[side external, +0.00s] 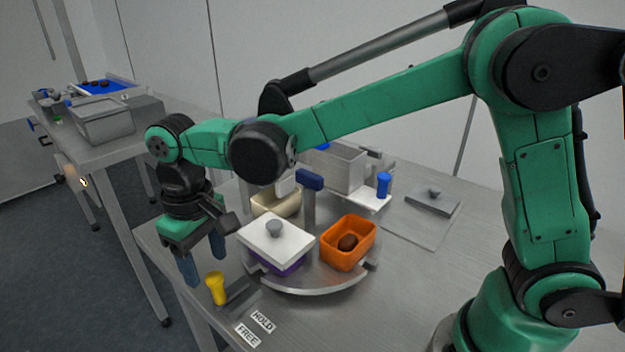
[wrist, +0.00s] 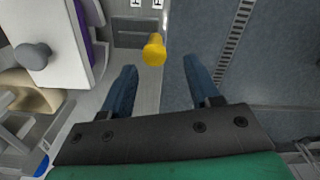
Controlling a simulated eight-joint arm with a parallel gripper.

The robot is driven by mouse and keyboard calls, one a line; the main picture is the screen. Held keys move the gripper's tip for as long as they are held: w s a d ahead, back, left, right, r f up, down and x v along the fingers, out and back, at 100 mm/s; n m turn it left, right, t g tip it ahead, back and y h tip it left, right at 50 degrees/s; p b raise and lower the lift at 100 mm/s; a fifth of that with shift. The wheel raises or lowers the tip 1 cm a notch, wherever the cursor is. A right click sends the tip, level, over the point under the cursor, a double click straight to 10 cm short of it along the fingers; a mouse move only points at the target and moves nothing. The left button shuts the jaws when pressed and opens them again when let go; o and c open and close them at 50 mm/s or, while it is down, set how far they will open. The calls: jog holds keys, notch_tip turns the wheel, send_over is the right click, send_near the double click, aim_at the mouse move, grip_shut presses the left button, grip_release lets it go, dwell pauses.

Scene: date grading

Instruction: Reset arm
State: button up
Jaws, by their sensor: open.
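My gripper (side external: 203,262) is open, with two blue fingers pointing down at the table's left edge. In the wrist view the two fingertips (wrist: 162,62) are well apart with nothing between them. A yellow knob (wrist: 154,49) stands just beyond the fingertips there. In the side view the yellow knob (side external: 215,288) is to the right of and nearer than the fingers, beside a metal slot piece. My green arm reaches across above the table.
A round metal turntable (side external: 305,287) carries a white-lidded purple box (side external: 275,242), an orange bin (side external: 352,262) holding a dark date, and a cream bin (side external: 268,204). HOLD and FREE labels (side external: 255,328) lie in front. A blue knob (side external: 383,184) stands behind. Another table holds a grey bin (side external: 103,124).

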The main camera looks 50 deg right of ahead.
jog(key=shift+d, duration=0.1)
jog(key=s+d+r+t, duration=0.1)
jog(key=d, duration=0.2)
jog(key=s+d+r+m+t, duration=0.1)
jog(key=d+r, duration=0.1)
jog(key=s+d+r+t, duration=0.1)
jog(key=d, duration=0.2)
jog(key=shift+d+r+y, duration=0.15)
jog(key=shift+d+y, duration=0.15)
jog(key=shift+y, duration=0.1)
jog(key=s+d+m+t, duration=0.2)
jog(key=s+d+t, duration=0.2)
jog(key=d, duration=0.3)
jog(key=shift+s+f+h, duration=0.35)
jog(key=shift+s+h, duration=0.05)
